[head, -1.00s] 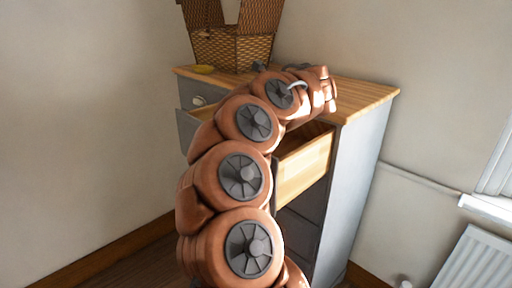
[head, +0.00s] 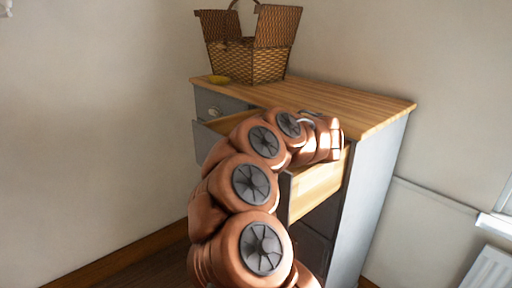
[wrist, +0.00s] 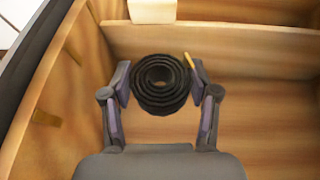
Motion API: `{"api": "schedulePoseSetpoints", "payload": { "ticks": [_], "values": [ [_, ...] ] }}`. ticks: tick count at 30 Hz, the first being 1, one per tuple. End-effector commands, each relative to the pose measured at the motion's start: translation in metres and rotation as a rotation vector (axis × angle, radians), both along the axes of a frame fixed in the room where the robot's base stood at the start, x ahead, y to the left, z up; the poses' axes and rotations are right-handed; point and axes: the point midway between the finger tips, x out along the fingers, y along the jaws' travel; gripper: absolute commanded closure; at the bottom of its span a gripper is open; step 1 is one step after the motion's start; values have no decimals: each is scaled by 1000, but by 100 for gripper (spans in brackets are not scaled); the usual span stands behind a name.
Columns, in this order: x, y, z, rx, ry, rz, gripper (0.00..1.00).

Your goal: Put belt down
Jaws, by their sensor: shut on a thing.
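The belt (wrist: 160,88) is a black coil with a small gold-coloured piece at its upper right. In the wrist view my gripper (wrist: 160,76) has one finger on each side of the coil and is shut on it. The coil is within the outline of an open wooden drawer (wrist: 262,110); I cannot tell whether it touches the drawer floor. In the head view the open drawer (head: 318,187) juts from the grey dresser (head: 374,190). My arm reaches over it, and the gripper and belt are hidden there.
A pale block (wrist: 152,10) shows beyond a drawer divider (wrist: 215,45). A radiator (head: 490,270) is at the lower right.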

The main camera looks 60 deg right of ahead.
Motion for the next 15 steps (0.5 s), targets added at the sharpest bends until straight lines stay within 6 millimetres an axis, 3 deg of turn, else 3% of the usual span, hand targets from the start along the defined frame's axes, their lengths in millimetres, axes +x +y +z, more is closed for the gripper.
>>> {"api": "schedulePoseSetpoints", "payload": {
  "ticks": [15],
  "values": [
    [-1,0,-12,4,1,-1,85]
  ]
}}
